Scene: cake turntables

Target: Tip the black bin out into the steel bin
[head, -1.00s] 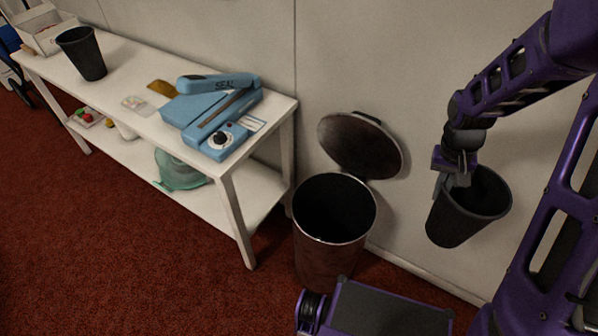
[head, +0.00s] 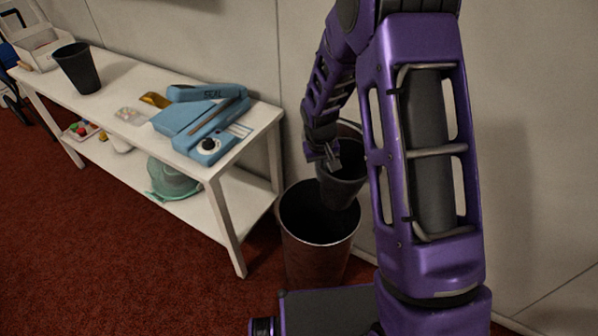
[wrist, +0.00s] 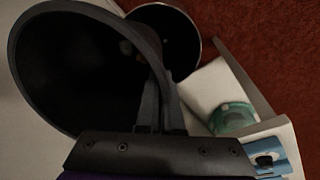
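My gripper (head: 326,158) is shut on the rim of a black bin (head: 342,188). The bin hangs roughly upright, a little tilted, over the back right part of the steel bin's mouth in the head view. In the wrist view the black bin (wrist: 30,75) fills the upper left, its inside dark with a few faint shapes. My gripper's fingers (wrist: 158,95) straddle its wall there. The steel bin (head: 318,258) stands on the floor with its mouth open and its inside dark. Its round rim also shows in the wrist view (wrist: 197,42). Its raised lid is mostly hidden behind my arm.
A white table (head: 110,82) stands left of the steel bin, bearing a blue sealer (head: 200,118), another black bin (head: 78,68) and a white box (head: 42,48). A green translucent item (head: 172,180) sits on its lower shelf. A wall runs behind. Red carpet is clear at front left.

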